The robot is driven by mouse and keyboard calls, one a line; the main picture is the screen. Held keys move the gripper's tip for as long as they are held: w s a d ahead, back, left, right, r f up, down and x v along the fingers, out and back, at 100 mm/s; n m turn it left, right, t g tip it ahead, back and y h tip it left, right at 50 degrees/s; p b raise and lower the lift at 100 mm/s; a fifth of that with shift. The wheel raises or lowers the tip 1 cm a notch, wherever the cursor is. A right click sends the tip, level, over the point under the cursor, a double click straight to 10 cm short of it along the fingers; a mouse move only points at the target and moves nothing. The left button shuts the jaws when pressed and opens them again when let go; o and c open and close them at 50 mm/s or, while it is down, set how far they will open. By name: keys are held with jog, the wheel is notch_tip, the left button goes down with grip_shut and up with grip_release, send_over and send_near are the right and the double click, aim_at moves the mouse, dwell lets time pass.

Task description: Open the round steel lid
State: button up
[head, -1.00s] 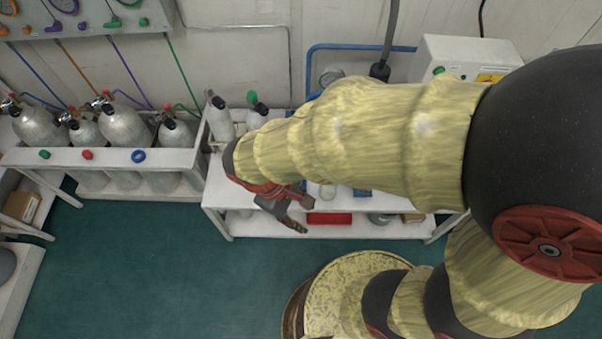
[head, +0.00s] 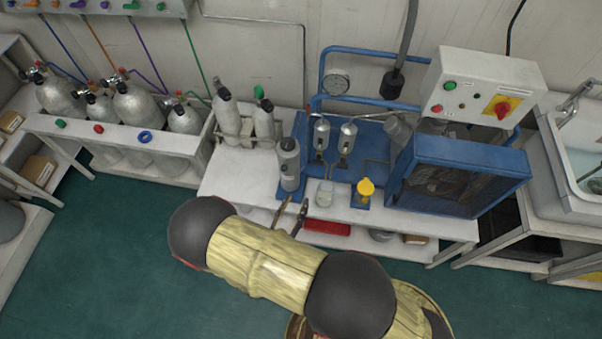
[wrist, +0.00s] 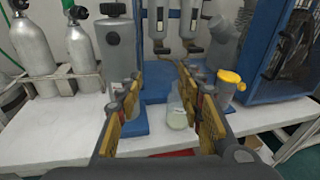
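My gripper (wrist: 160,88) is open and empty, its two fingers spread wide in the wrist view. In the head view my gripper (head: 292,208) is at the front edge of the white bench, mostly hidden behind my arm. Ahead of it stand a grey cylinder with a dark knob on top (head: 289,165), also in the wrist view (wrist: 117,50), and a small clear jar (head: 325,194), seen between the fingers in the wrist view (wrist: 178,117). The grey cylinder's round top is upright and in place. I cannot tell for sure which part is the round steel lid.
A yellow-capped piece (head: 366,188) stands right of the jar. Two small steel filters (head: 347,137) are on the blue panel. A blue-framed unit (head: 460,175) is at right, and gas cylinders (head: 228,115) are at left. A red box (head: 327,228) lies on the lower shelf.

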aim_at(284, 170)
jog(key=w+a+r+n+t+y, duration=0.2)
jog(key=a+y, duration=0.1)
jog(key=a, duration=0.3)
jog(key=w, duration=0.2)
jog(key=w+b, duration=0.1)
jog(key=w, duration=0.2)
jog(key=w+d, duration=0.1)
jog(key=w, duration=0.1)
jog(key=shift+w+r+b, duration=0.3)
jog(key=shift+w+r, duration=0.05)
jog(key=shift+w, duration=0.05)
jog(key=shift+c, duration=1.1)
grip_shut()
